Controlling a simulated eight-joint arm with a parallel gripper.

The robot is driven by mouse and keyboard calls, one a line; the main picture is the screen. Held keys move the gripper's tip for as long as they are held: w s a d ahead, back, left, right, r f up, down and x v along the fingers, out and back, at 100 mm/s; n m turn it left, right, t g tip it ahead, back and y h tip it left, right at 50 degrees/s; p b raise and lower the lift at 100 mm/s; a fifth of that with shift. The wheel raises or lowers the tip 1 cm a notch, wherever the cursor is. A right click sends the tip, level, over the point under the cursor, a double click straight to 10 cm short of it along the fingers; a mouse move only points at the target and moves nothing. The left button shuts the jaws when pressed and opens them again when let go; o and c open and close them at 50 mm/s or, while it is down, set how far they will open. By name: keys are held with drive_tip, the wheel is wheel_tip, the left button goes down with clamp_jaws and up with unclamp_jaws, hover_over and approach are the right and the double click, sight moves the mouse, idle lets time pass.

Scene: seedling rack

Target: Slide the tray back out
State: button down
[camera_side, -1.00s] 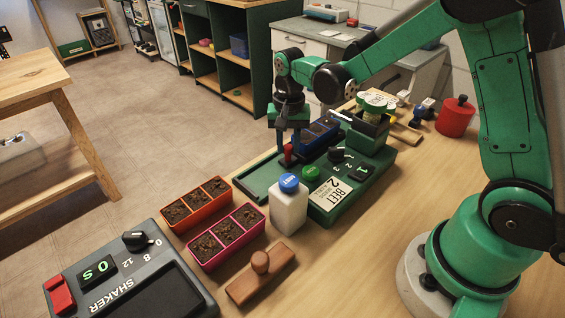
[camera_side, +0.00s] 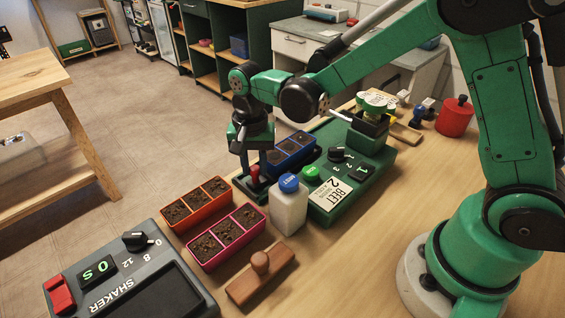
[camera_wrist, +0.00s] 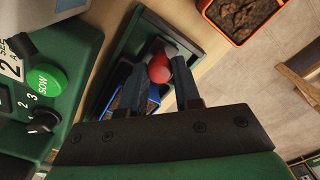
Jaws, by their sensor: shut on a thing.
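The blue tray (camera_side: 289,157), with dark soil in its cells, sits on the green seeder's bed (camera_side: 244,187), partly out from under the seed head (camera_side: 371,114). A red knob (camera_side: 256,172) is at the tray's near left end. My gripper (camera_side: 253,178) is shut on this knob. In the wrist view, the fingers (camera_wrist: 164,70) stand on either side of the red knob (camera_wrist: 158,70).
A white bottle with a blue cap (camera_side: 289,207) stands close beside the bed. The seeder's panel (camera_side: 345,185) has a green button and a black dial. An orange tray (camera_side: 205,222), a pink tray (camera_side: 233,258), a wooden tamper (camera_side: 262,275) and a shaker (camera_side: 130,275) lie nearer.

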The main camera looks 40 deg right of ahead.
drive_tip(key=shift+a, duration=0.35)
drive_tip(key=c, duration=0.9)
unclamp_jaws()
drive_tip(key=shift+r, duration=0.15)
drive_tip(key=shift+r, duration=2.7)
